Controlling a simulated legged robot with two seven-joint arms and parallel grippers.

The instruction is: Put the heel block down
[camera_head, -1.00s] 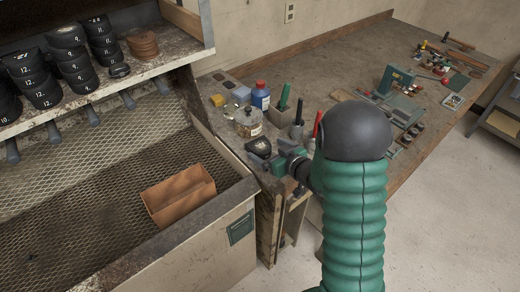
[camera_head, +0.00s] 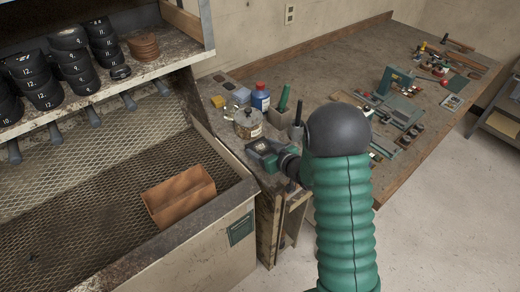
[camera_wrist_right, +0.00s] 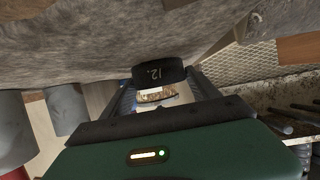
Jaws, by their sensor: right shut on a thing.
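My right gripper (camera_head: 264,151) is over the near left corner of the workbench, in front of the glass jar. It is shut on a black heel block (camera_head: 257,146). My left gripper is not in view.
A glass jar (camera_head: 248,123), a blue bottle (camera_head: 260,96) and a holder with a green-handled tool (camera_head: 283,99) stand close behind the gripper. A brown open box (camera_head: 180,196) lies on the mesh tray at left.

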